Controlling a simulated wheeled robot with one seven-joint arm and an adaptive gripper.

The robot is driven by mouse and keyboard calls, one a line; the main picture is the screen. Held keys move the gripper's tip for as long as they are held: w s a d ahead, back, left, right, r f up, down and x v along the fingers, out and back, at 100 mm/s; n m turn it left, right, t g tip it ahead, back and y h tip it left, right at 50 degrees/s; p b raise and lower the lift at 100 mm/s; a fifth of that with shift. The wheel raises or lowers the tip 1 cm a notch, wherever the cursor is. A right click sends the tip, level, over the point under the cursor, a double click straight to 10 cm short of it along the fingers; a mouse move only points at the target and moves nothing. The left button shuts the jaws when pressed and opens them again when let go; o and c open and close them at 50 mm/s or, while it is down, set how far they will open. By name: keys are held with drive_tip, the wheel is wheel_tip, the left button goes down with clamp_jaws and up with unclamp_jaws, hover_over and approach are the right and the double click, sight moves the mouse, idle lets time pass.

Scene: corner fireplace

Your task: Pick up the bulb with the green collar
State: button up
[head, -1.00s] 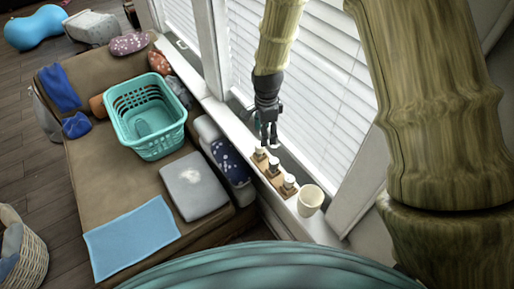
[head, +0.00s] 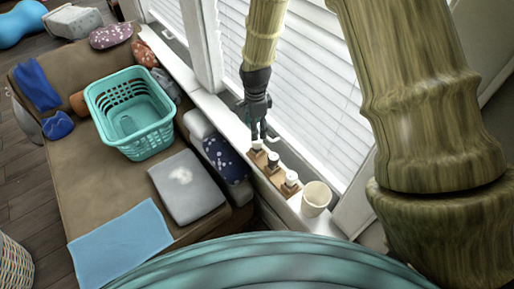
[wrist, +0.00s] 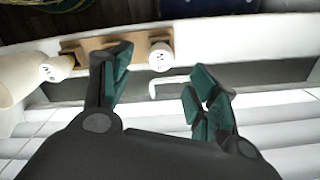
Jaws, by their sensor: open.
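Three white-topped bulbs stand in a row on a wooden holder (head: 266,172) on the windowsill: the far bulb (head: 257,145), the middle bulb (head: 273,158) and the near bulb (head: 291,177). I cannot make out a green collar on any of them. My gripper (head: 263,136) is open and empty, pointing down beside the far bulb. In the wrist view my gripper (wrist: 160,62) has its fingers spread, with one bulb (wrist: 160,57) showing beyond the gap at the holder's end. Another bulb (wrist: 57,68) shows left of the fingers. The left finger hides part of the holder.
A cream cup (head: 316,199) stands on the sill next to the near bulb. White window blinds (head: 305,85) rise close behind the sill. A brown daybed (head: 95,185) with a turquoise basket (head: 130,118) and a grey cushion (head: 187,187) lies left of the sill.

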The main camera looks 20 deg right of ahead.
sight(257, 146)
drive_tip(key=shift+f+p, duration=0.3)
drive_tip(key=shift+f, duration=1.45)
drive_tip(key=shift+w+d+f+p, duration=0.15)
drive_tip(key=shift+f+p, duration=0.3)
drive_tip(key=shift+f, duration=0.25)
drive_tip(key=shift+s+d+f+p, duration=0.1)
drive_tip(key=shift+f+p, duration=0.35)
drive_tip(key=shift+f, duration=0.25)
drive_tip(key=shift+f+p, duration=0.3)
drive_tip(key=shift+f, duration=0.95)
drive_tip(key=c, duration=1)
